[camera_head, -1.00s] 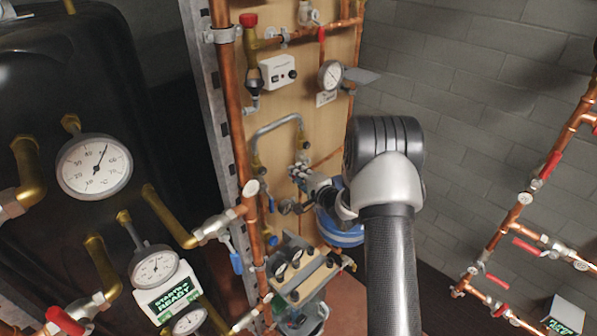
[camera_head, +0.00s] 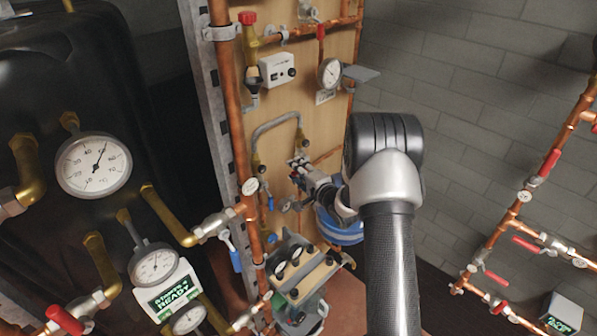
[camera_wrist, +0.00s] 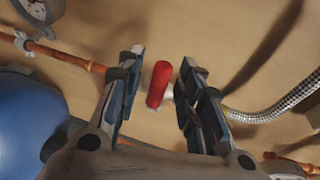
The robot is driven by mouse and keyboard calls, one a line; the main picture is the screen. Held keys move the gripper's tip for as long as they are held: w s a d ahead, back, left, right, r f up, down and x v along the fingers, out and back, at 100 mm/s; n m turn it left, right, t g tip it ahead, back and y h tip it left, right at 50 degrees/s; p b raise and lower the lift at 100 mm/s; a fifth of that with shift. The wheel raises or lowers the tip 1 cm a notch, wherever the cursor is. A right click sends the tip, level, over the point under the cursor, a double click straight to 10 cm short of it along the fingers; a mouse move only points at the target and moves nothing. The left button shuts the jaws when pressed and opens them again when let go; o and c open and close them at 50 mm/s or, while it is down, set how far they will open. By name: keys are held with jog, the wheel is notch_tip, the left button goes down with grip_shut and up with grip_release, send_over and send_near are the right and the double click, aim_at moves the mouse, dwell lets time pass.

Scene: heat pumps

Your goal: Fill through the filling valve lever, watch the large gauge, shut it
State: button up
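A red lever (camera_wrist: 158,85) shows in the wrist view on a pipe along the wooden board, with a braided hose (camera_wrist: 275,105) to its right. My gripper (camera_wrist: 162,66) is open, one finger on each side of the lever, with a visible gap to each finger. In the head view, my gripper (camera_head: 298,164) is in front of the board, and the lever is hidden. A large round gauge (camera_head: 93,165) is at the left on the dark tank, its needle pointing up and slightly right. A smaller gauge (camera_head: 330,74) is on the board.
A blue vessel (camera_wrist: 30,125) is close at the left in the wrist view. Copper pipes (camera_head: 232,110) run along the board's left edge. A small shelf-like unit (camera_head: 300,268) stands below my gripper. More pipes with red levers (camera_head: 525,243) are at the right.

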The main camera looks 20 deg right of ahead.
jog(key=v, duration=1.2)
jog(key=shift+r, duration=0.1)
dwell(1.5)
jog(key=s+a+r+n+g+h, duration=0.2)
jog(key=s+a+r+n+g, duration=0.15)
jog(key=r, duration=0.35)
jog(key=s+a+r+n+g+h, duration=0.2)
jog(key=s+a+r+n+g, duration=0.15)
jog(key=r+n, duration=0.2)
jog(key=s+a+r+n+g+y, duration=0.1)
jog(key=s+a, duration=0.5)
jog(key=s, duration=0.6)
jog(key=s+a+r+n+g+y, duration=0.1)
jog(key=s+a+n+g, duration=0.2)
jog(key=s, duration=0.9)
jog(key=a+n, duration=0.3)
jog(key=shift+s+r+n+b, duration=0.3)
jog(key=shift+s+r, duration=0.1)
